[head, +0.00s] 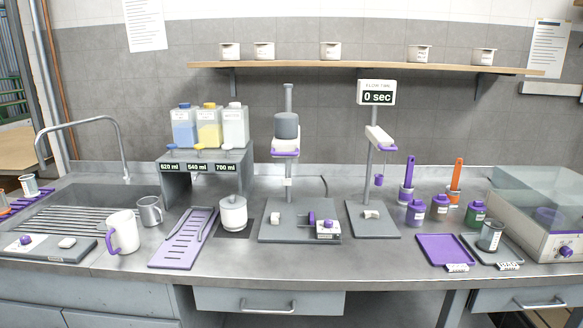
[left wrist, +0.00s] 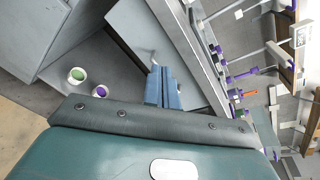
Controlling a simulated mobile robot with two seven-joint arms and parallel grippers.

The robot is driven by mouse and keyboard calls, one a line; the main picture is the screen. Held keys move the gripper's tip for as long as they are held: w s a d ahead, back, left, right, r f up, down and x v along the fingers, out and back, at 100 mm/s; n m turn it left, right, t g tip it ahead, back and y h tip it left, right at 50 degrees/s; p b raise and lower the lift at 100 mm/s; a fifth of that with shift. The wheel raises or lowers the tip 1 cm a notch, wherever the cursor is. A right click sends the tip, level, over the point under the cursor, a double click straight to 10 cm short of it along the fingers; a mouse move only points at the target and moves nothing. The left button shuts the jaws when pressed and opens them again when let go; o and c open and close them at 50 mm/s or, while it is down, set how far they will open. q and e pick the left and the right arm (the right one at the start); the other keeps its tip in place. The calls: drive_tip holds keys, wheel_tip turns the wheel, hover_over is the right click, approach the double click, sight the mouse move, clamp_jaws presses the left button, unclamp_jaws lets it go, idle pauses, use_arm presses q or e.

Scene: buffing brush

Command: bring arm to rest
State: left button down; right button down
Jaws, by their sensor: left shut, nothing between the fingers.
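My left gripper (left wrist: 162,86) shows in the left wrist view as two blue-grey fingers side by side. It is shut, with nothing between the fingers. It is out in front of the grey cabinet fronts, below and apart from the counter (left wrist: 203,65). Neither gripper shows in the head view, and my right gripper is in neither view. A purple-handled brush (head: 409,172) and an orange-handled brush (head: 457,174) stand upright in holders at the right of the counter (head: 372,270).
Two round containers, green (left wrist: 76,76) and purple (left wrist: 100,91) inside, stand low by the cabinets. The counter holds a mug (head: 122,232), a purple slotted board (head: 184,238), a dispenser stand (head: 205,165), two grey stands and a clear-covered machine (head: 540,215). A shelf (head: 360,67) hangs above.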

use_arm(q)
drive_tip(key=s+d+f+n+g+h, duration=0.1)
drive_tip(key=s+f+n, duration=0.3)
drive_tip(key=s+n, duration=0.6)
drive_tip(key=s+d+f+n+g+h, duration=0.1)
drive_tip(key=s+f+n+g, duration=0.2)
drive_tip(key=s+n, duration=0.8)
wheel_tip(320, 180, down, 2)
drive_tip(key=n, duration=0.4)
drive_tip(key=shift+s+d+f+g+h, duration=0.15)
drive_tip(key=shift+d+g+h, duration=0.15)
drive_tip(key=shift+d+g, duration=0.1)
